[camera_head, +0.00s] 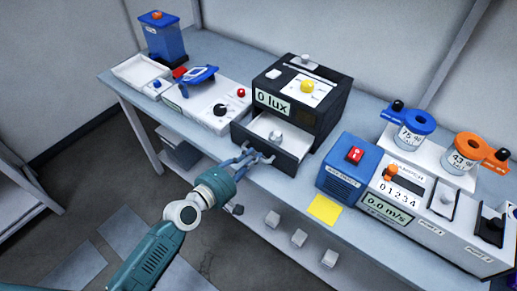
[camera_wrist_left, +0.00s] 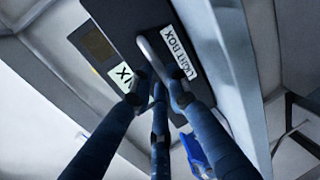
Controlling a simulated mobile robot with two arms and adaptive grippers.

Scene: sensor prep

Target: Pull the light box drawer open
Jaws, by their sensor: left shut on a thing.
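The black light box (camera_head: 322,122) stands on the bench, with a "0 lux" display on its front. Its drawer (camera_head: 291,164) is pulled out towards the front edge of the bench, and its pale inside shows with a small round whitish thing (camera_head: 275,136) in it. My left gripper (camera_head: 256,157) is at the drawer front, shut on the drawer handle (camera_wrist_left: 150,48). In the left wrist view the fingers (camera_wrist_left: 155,95) close around the handle beside a "LIGHT BOX" label (camera_wrist_left: 180,54). My right gripper is not in view.
A white device with a red button (camera_head: 215,100) stands left of the box. A blue unit with a red switch (camera_head: 350,170) and a yellow note (camera_head: 325,209) are to the right. White knobs (camera_head: 299,237) stick out below the bench.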

